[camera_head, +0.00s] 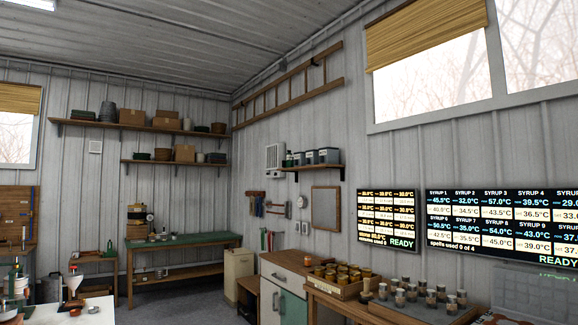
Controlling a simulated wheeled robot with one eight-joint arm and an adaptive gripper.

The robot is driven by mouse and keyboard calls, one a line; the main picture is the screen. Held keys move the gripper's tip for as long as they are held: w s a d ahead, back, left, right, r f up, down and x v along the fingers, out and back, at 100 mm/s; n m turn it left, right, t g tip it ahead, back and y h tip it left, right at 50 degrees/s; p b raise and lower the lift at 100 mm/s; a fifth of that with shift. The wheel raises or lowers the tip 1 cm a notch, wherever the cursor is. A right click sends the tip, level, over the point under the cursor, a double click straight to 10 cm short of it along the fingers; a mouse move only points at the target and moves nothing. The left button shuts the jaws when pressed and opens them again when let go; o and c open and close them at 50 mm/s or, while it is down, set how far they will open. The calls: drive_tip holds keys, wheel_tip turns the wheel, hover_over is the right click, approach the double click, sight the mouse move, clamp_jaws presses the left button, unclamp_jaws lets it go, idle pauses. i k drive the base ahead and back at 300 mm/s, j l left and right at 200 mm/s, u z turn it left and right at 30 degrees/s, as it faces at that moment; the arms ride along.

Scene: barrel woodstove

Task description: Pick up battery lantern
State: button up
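I cannot pick out a battery lantern for certain in the head view; many items are small or partly cut off. Small items stand on the green-topped workbench (185,242) in the far corner, too small to identify. Dark and grey items also sit on the wall shelves, and their kinds are unclear. My gripper is not in view.
A cabinet (285,283) stands at the right wall. A wooden tray of jars (340,287) and several small bottles (412,292) stand on a nearer bench. A white table (92,313) is at lower left. Dark floor (190,298) lies open between. Two display screens (386,220) hang right.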

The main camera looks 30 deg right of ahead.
sight(287, 164)
drive_tip(key=i+z, duration=0.15)
drive_tip(key=z, duration=0.15)
drive_tip(key=i, duration=8.2)
drive_tip(key=i+z, duration=0.2)
drive_tip(key=z, duration=0.2)
drive_tip(key=i+z, duration=0.15)
drive_tip(key=z, duration=0.2)
drive_tip(key=i+j+z, duration=0.1)
drive_tip(key=z, duration=0.3)
drive_tip(key=i+j+z, duration=0.15)
drive_tip(key=z, duration=0.2)
drive_tip(key=i, duration=0.1)
